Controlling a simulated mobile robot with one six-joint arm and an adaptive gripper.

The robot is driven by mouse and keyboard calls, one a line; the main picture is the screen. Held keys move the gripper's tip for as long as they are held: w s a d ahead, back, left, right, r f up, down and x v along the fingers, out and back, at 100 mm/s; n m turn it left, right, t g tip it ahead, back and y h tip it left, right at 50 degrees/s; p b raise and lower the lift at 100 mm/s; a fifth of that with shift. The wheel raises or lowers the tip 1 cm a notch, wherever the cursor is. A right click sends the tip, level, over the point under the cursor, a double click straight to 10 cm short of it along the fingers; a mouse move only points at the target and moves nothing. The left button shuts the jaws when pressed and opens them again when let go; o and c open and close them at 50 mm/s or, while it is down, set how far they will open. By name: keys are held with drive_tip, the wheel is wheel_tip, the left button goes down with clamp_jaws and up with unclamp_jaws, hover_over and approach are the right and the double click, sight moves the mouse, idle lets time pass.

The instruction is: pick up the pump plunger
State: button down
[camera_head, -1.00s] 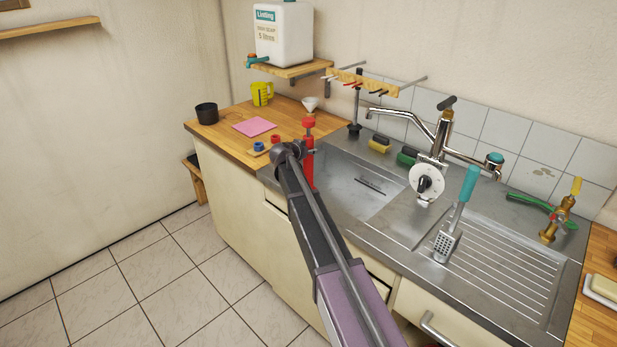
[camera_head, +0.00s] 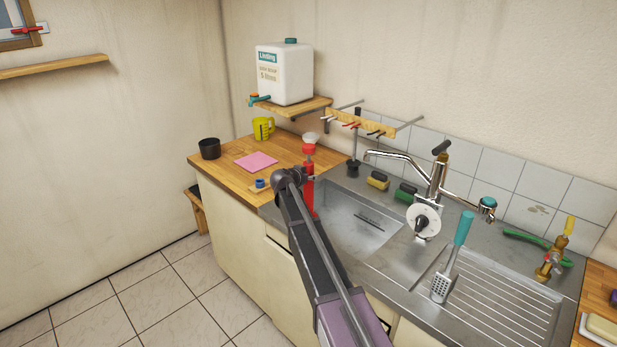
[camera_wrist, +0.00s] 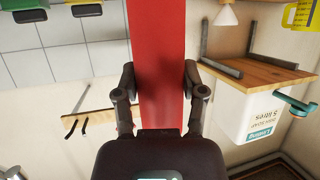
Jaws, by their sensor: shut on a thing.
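The pump plunger (camera_head: 309,196) is a red upright cylinder with a red knob on top, at the near left edge of the sink in the head view. My gripper (camera_head: 300,177) is shut on its body from the front left. In the wrist view the plunger is a broad red bar (camera_wrist: 160,40) between the two fingertips (camera_wrist: 160,78), one on each side. Its lower end is partly hidden by my arm in the head view, so I cannot tell whether it touches anything below.
A sink (camera_head: 352,222) and tap (camera_head: 437,172) lie to the right. A blue piece (camera_head: 260,183), pink cloth (camera_head: 256,161), black pot (camera_head: 209,149) and yellow jug (camera_head: 264,129) sit on the wooden counter. A white funnel (camera_head: 310,137) is close behind the plunger. A tool rack (camera_head: 358,123) hangs above.

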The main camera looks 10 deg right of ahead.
sight(307, 164)
drive_tip(key=shift+r+p, duration=1.85)
drive_tip(key=shift+r, duration=0.55)
